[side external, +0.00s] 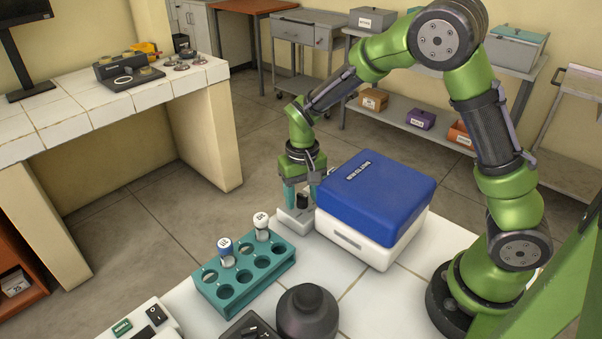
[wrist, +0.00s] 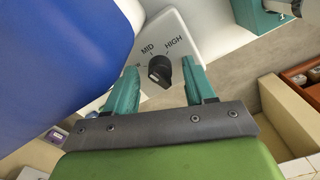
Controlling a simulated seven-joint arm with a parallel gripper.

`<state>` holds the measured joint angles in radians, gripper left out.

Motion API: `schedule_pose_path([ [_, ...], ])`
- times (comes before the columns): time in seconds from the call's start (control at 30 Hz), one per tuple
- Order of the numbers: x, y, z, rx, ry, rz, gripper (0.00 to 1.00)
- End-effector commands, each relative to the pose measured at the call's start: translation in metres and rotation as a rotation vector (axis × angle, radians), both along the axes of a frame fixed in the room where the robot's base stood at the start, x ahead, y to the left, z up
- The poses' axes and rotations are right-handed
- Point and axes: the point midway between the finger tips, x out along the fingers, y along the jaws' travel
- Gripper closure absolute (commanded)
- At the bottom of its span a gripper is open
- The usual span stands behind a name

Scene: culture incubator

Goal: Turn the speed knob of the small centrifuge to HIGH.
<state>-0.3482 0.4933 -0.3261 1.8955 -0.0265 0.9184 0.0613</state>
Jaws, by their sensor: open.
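The small centrifuge has a blue lid (side external: 375,195) and a white body (side external: 375,245). A white control panel (wrist: 185,38) with MID and HIGH labels juts from its side. The black speed knob (wrist: 160,71) sits on this panel, with a small white mark on it; I cannot tell surely which label it points to. My gripper (side external: 303,195) points down over the panel. In the wrist view its teal fingers (wrist: 160,66) are open, one on each side of the knob, with small gaps showing.
A teal tube rack (side external: 245,275) with two capped tubes stands in front of the panel. A dark bottle (side external: 307,312) stands nearer the camera. The blue lid rises close beside my gripper. A tiled bench (side external: 110,110) is at the left, across open floor.

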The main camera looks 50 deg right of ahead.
Motion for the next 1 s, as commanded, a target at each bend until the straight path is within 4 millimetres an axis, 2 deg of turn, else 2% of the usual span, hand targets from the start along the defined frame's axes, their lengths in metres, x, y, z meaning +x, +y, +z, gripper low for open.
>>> schedule_pose_path([
  [0.17, 0.001, 0.000, 0.021, 0.001, -0.007, 0.002, 0.46],
  [0.5, 0.001, 0.000, 0.103, 0.001, -0.008, 0.000, 0.46],
  [0.7, 0.001, 0.000, 0.144, 0.002, -0.006, -0.001, 0.46],
  [0.83, 0.001, 0.000, 0.159, 0.000, -0.004, 0.001, 0.46],
  [1.0, 0.000, 0.000, 0.168, 0.001, -0.003, -0.001, 0.46],
])
